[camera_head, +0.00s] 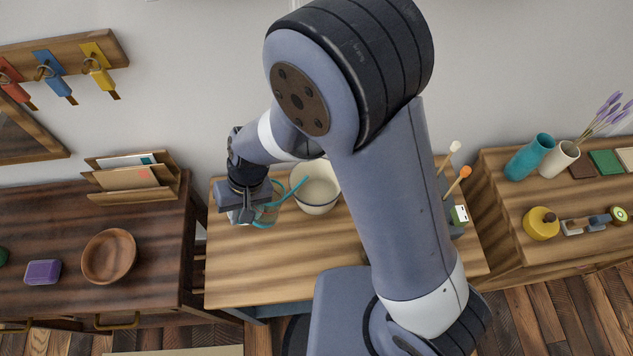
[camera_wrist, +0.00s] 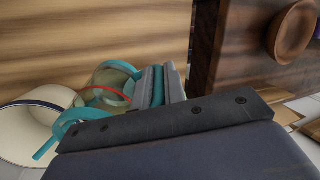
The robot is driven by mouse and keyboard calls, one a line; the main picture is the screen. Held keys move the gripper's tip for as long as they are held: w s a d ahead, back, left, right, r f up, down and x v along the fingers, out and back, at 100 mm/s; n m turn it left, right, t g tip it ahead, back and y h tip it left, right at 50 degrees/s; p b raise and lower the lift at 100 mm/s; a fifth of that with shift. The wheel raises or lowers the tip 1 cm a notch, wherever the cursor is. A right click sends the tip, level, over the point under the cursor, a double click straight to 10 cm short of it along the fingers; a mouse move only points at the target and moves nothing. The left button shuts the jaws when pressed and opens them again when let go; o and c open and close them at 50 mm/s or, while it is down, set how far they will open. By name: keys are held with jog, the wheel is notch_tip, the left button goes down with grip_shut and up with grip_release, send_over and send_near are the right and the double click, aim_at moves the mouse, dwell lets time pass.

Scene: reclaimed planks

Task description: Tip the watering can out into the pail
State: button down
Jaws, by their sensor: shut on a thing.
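The watering can (camera_head: 266,214) is see-through with teal parts, and my arm and gripper partly hide it. In the wrist view its clear body (camera_wrist: 106,86) has a red line around it, and its teal spout (camera_wrist: 45,149) overlaps the pail. The cream pail (camera_head: 318,196) with a dark rim stands on the middle table, right of the can; it also shows in the wrist view (camera_wrist: 22,140). My gripper (camera_wrist: 160,86) is shut on the can's teal handle, left of the pail. I cannot tell whether the spout tip is over the pail's opening or the can's exact tilt.
The middle wooden table (camera_head: 270,265) has clear room in front of the pail. A darker table at left holds a wooden bowl (camera_head: 109,256), a purple block (camera_head: 42,272) and a letter rack (camera_head: 130,178). The right table holds a teal vase (camera_head: 530,157) and a yellow pot (camera_head: 541,224).

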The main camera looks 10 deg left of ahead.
jog(key=shift+w+d+r+g+y, duration=0.2)
jog(key=shift+w+d+r, duration=0.05)
jog(key=shift+r, duration=0.25)
jog(key=shift+w+d+r+g+y, duration=0.2)
jog(key=shift+w+d+r, duration=0.05)
jog(key=shift+r, duration=0.25)
jog(key=shift+w+d+r+g+y, duration=0.2)
jog(key=shift+w+d+r, duration=0.05)
jog(key=shift+r, duration=0.25)
jog(key=shift+w+d+r+g+y, duration=0.3)
jog(key=shift+w+d+r, duration=0.1)
jog(key=shift+r, duration=0.15)
jog(key=shift+w+d+r+g+y, duration=0.2)
jog(key=shift+w+d+r+y, duration=0.15)
jog(key=shift+r, duration=0.2)
jog(key=shift+w+d+r, duration=0.1)
jog(key=shift+d, duration=0.05)
jog(key=shift+w+d+r+g+y, duration=0.45)
jog(key=shift+w+d+g+y, duration=0.1)
jog(key=shift+g+y, duration=0.1)
jog(key=shift+w+d+r+g+y+b, duration=0.4)
jog(key=shift+w+d+g+y+b, duration=0.2)
jog(key=shift+b, duration=0.6)
dwell(0.8)
jog(key=s+a+f+t+h+p, duration=0.2)
jog(key=s+a+h, duration=0.1)
jog(key=shift+s+f+t, duration=0.1)
jog(key=shift+f+t, duration=0.15)
jog(key=shift+t, duration=0.1)
jog(key=shift+f, duration=0.1)
